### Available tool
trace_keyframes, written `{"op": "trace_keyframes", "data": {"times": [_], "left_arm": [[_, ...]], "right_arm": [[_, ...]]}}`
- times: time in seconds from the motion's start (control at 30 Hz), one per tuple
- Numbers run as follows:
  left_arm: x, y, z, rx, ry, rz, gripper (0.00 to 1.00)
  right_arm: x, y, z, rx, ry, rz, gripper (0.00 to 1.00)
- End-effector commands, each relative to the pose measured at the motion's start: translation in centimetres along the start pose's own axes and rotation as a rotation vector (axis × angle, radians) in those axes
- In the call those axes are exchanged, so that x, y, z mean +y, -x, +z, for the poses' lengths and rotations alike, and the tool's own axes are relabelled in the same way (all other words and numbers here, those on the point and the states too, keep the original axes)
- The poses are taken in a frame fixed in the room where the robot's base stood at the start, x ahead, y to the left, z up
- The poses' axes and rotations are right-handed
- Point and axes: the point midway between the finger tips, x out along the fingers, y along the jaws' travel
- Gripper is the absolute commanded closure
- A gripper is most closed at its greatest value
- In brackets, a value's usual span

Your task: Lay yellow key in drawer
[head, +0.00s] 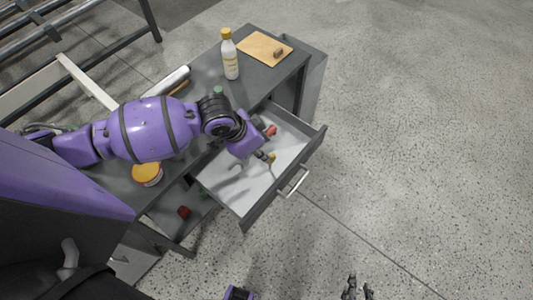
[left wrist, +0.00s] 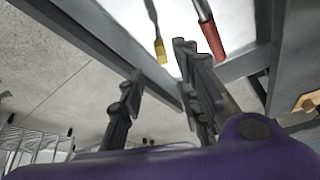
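The drawer (head: 240,222) of the grey workbench is pulled open, with a pale floor inside. The yellow key (head: 272,158) is in the drawer area beside my left fingertips; in the left wrist view its yellow end (left wrist: 160,50) and thin grey shaft show against the pale floor. My left gripper (head: 264,155) reaches down over the drawer. Its fingers (left wrist: 160,95) are apart with nothing between them, and the key looks clear of them. My right gripper (head: 357,289) is at the bottom edge, over the floor, fingers apart and empty.
A red-handled tool (head: 270,131) lies in the drawer near the key and shows in the left wrist view (left wrist: 211,38). A bottle (head: 230,58), a wooden board (head: 262,46) and an orange-lidded jar (head: 147,174) stand on the bench. The floor to the right is clear.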

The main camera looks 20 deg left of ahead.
Motion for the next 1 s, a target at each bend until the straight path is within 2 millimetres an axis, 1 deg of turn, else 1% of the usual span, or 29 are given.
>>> {"op": "trace_keyframes", "data": {"times": [0.03, 0.1, 0.2, 0.3, 0.6, 1.0], "left_arm": [[0.0, 1.1, 0.0, 0.001, -0.002, -0.001, 0.69], [-0.1, 2.0, -0.1, 0.002, -0.001, -0.001, 0.69], [0.0, 3.0, 0.0, 0.000, -0.001, 0.000, 0.69], [0.1, 3.4, 0.1, -0.001, 0.000, 0.002, 0.69], [0.1, 3.5, 0.1, -0.001, 0.000, 0.002, 0.69], [0.1, 3.5, 0.0, -0.001, 0.000, 0.002, 0.69]], "right_arm": [[0.0, 0.1, -0.2, 0.003, 0.000, 0.000, 0.72], [0.0, 0.1, -0.2, 0.002, -0.001, -0.001, 0.72], [-0.1, 0.1, -0.1, -0.001, -0.001, -0.002, 0.72], [-0.1, 0.1, -0.1, -0.002, -0.001, -0.002, 0.72], [-0.1, 0.4, 0.4, -0.011, -0.002, -0.001, 0.72], [0.0, 0.4, 0.1, -0.006, 0.000, -0.002, 0.72]]}}
